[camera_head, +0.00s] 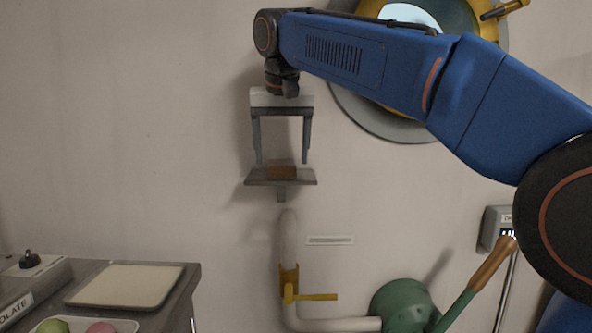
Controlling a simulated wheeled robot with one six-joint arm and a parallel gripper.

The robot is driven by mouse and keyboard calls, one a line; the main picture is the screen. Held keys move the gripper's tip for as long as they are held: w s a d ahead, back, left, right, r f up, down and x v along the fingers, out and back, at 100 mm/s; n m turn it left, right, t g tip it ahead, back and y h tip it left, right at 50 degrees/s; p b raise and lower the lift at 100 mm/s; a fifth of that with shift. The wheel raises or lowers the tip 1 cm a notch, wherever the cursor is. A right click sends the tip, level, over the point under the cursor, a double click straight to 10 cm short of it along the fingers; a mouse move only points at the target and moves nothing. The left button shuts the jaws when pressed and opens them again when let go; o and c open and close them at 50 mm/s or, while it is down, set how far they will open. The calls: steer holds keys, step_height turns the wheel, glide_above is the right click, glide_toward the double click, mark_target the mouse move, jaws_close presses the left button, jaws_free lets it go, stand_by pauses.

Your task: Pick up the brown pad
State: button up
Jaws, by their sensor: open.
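The brown pad (282,172) is a small flat block lying on a narrow grey shelf (254,179) fixed to the wall. My gripper (282,160) points down above the shelf, with its two long fingers apart. In the picture the fingertips are to the left and right of the pad, near its top edge. Nothing is held between them. I cannot tell how far the fingers are from the pad in depth.
A white pipe (289,235) with a yellow valve handle (312,297) runs below the shelf. A counter with a pale board (126,286) is at lower left. A green round object (402,303) is at lower right. A porthole is behind my arm. The wall left of the shelf is bare.

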steer(key=shift+w+f, duration=0.25)
steer(key=shift+f, duration=0.25)
steer(key=shift+f, duration=0.25)
stand_by(0.4)
steer(key=c, duration=1.1)
